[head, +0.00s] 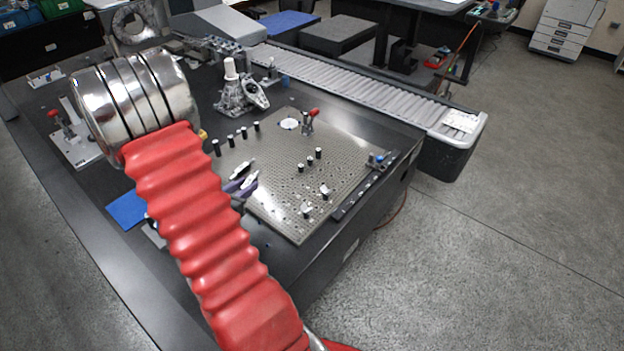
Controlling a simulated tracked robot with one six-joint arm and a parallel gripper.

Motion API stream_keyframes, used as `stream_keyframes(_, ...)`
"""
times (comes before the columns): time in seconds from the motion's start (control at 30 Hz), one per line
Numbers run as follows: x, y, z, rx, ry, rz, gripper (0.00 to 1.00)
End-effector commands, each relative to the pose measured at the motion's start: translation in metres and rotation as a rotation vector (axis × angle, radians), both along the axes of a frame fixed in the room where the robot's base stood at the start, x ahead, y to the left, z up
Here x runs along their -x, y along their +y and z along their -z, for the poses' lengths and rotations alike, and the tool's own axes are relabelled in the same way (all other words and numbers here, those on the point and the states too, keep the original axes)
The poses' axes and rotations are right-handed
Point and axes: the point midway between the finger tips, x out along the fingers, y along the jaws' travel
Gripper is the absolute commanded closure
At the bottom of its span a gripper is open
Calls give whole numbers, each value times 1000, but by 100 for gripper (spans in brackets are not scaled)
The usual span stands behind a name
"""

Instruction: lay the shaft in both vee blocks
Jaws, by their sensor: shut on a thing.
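My gripper (243,178) shows only in part, past the right side of my red-sleeved arm. Its two pale-tipped, purple-dark fingers are over the left edge of the perforated fixture plate (285,165). The fingers are close together on something; the shaft between them is too small and covered to make out. Two small dark pieces with silvery parts stand near the plate's front right, one nearer (307,210) and one farther (325,191). I cannot tell whether these are the vee blocks. My arm hides part of the table left of the plate.
A grey metal casting (240,97) stands behind the plate. Several black pegs stand on and beside the plate, with a red-handled clamp (309,120) at its back. A dark rail (365,185) runs along the right edge. A roller conveyor (350,85) lies beyond the table.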

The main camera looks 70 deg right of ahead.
Motion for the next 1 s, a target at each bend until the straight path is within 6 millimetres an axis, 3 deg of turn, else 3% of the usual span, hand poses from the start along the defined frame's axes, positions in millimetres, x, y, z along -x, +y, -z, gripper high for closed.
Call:
stream_keyframes(0.3, 92, -48, -5, 1, 2, 154, 100)
stream_keyframes(0.6, 167, -73, -8, 0, 1, 270, 100)
stream_keyframes(0.77, 182, -76, -8, -1, 2, 292, 100)
stream_keyframes(1.0, 182, -76, -8, -1, 2, 293, 100)
